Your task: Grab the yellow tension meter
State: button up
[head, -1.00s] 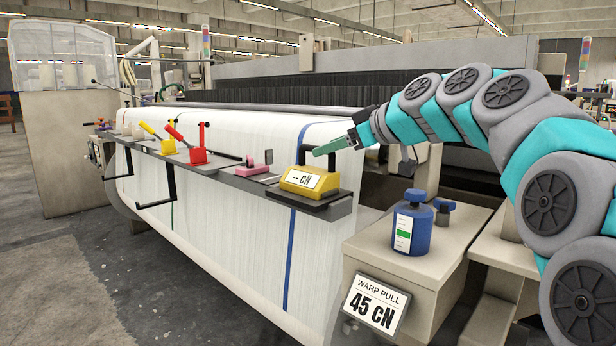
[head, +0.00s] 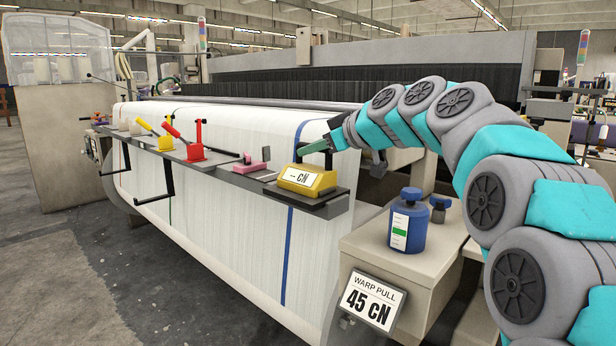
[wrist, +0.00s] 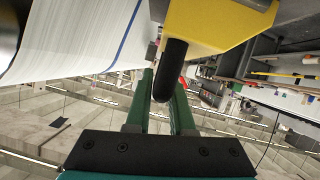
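The yellow tension meter (head: 308,181) sits on a dark pad at the near right end of the loom's grey shelf. Its display reads "-- CN", and a black handle rises behind it. My gripper (head: 304,150) is at the top of this handle, its green fingers pointing left.
A pink block (head: 250,167), a red tool (head: 194,149) and a yellow-handled tool (head: 165,142) stand farther left along the shelf (head: 222,171). A blue bottle (head: 409,221) stands on the beige cabinet at right, above a "WARP PULL 45 CN" sign (head: 370,300). Warp threads hang below the shelf.

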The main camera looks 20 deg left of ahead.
grip_shut()
dwell(0.9)
